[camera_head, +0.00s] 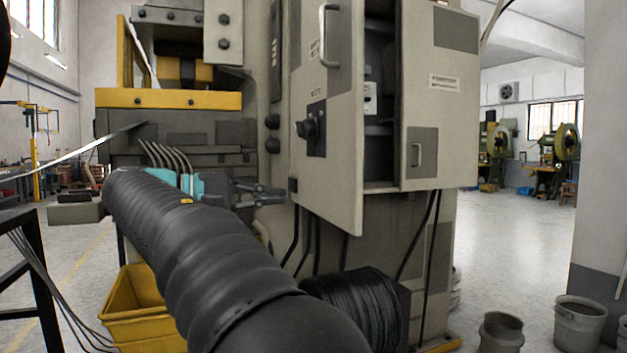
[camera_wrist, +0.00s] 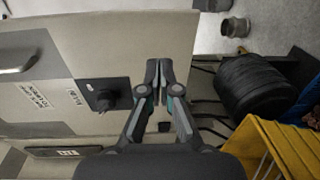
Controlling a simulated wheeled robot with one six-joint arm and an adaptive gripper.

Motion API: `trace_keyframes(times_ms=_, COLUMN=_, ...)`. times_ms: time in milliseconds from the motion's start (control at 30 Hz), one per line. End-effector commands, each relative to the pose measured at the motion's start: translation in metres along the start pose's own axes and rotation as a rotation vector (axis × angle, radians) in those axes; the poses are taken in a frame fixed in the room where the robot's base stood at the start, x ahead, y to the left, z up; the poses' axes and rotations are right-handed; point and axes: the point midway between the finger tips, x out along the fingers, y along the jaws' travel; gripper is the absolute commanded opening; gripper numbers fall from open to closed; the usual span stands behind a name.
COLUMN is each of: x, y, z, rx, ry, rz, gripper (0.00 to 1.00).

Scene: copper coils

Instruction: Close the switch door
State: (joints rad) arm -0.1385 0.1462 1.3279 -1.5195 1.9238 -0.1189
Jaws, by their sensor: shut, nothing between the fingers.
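The grey switch door (camera_head: 335,185) is the left leaf of the cabinet in the head view. It has a black rotary switch (camera_head: 309,127) and a long handle at its top. It stands ajar, with the dark cabinet interior (camera_head: 380,150) showing to its right. My gripper (camera_head: 284,192) is shut and empty, at the lower left edge of the door. In the wrist view the shut fingers (camera_wrist: 158,64) overlap the switch door (camera_wrist: 115,45), beside its black switch (camera_wrist: 105,97). I cannot tell whether they touch it.
A second cabinet door (camera_head: 438,100) with a small handle is on the right. Cables and a black coil (camera_head: 358,300) sit below the doors. A yellow bin (camera_head: 135,300) is at lower left, and buckets (camera_head: 580,322) stand at right.

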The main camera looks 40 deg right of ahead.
Motion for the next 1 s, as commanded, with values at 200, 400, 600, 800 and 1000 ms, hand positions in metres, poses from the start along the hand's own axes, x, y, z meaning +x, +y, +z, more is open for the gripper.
trace_keyframes(times_ms=200, x=-0.011, y=0.019, z=-0.003, rx=0.047, ry=-0.07, rz=0.077, gripper=0.0)
trace_keyframes(times_ms=400, x=0.01, y=0.021, z=-0.001, rx=0.05, ry=-0.076, rz=0.081, gripper=0.0)
trace_keyframes(times_ms=600, x=0.047, y=0.024, z=0.002, rx=0.049, ry=-0.076, rz=0.081, gripper=0.0)
trace_keyframes(times_ms=800, x=0.084, y=0.027, z=0.004, rx=0.048, ry=-0.075, rz=0.08, gripper=0.0)
trace_keyframes(times_ms=1000, x=0.112, y=0.029, z=0.007, rx=0.049, ry=-0.073, rz=0.079, gripper=0.0)
